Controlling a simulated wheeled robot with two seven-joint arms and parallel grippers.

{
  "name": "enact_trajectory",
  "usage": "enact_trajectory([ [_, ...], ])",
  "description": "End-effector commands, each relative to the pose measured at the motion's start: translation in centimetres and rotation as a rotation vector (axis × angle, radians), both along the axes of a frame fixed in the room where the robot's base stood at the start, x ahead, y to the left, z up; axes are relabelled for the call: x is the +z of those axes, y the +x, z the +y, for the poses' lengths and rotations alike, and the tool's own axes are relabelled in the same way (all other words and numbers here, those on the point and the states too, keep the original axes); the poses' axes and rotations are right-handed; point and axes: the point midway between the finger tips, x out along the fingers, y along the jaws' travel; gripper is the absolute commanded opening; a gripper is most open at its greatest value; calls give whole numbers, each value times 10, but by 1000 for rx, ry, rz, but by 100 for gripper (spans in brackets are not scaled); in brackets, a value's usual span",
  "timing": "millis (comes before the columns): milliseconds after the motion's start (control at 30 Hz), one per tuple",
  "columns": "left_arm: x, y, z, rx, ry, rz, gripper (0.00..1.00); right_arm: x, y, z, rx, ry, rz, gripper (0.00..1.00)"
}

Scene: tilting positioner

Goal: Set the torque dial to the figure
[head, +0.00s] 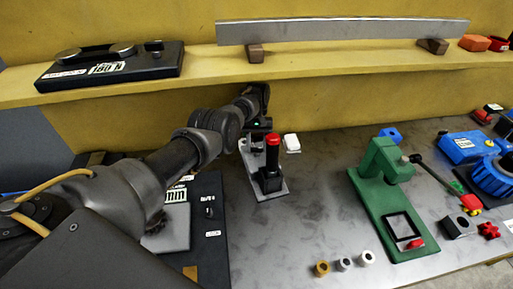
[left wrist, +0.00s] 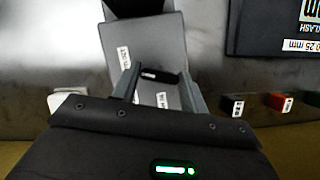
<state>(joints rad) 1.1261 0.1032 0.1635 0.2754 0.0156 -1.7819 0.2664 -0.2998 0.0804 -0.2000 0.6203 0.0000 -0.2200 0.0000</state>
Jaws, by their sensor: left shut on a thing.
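A grey device (head: 270,193) with a black block and an upright red-topped post (head: 273,150) stands on the bench, left of centre. My left gripper (head: 257,136) reaches over its far end; the arm and hand hide that part in the head view. In the left wrist view, my left gripper (left wrist: 158,80) is shut on a small black dial (left wrist: 158,75) with a white mark, on the device's grey labelled plate (left wrist: 150,48). The labels there are too blurred to read. A black case (head: 110,66) on the shelf carries a white card (head: 107,69) that seems to read 180 N. My right gripper is out of view.
A small white block (head: 291,142) is right of the device. A green press (head: 390,195) stands further right, with blue tools (head: 465,147) beyond. Several small cylinders (head: 343,264) stand at the front. A dark panel (head: 209,235) lies below my left arm. The shelf (head: 300,66) runs behind.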

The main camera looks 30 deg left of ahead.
Motion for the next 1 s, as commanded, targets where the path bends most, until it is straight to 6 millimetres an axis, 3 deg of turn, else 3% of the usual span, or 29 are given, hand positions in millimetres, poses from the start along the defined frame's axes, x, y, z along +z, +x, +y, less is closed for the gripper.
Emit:
enact_trajectory([
  [300,3,3,0,-128,2,-9,21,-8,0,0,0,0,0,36],
  [867,4,4,0,-159,2,-11,21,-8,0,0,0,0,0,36],
  [900,4,4,0,-158,2,-12,45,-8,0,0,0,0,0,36],
  [1000,4,3,0,-158,2,-9,58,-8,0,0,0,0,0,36],
])
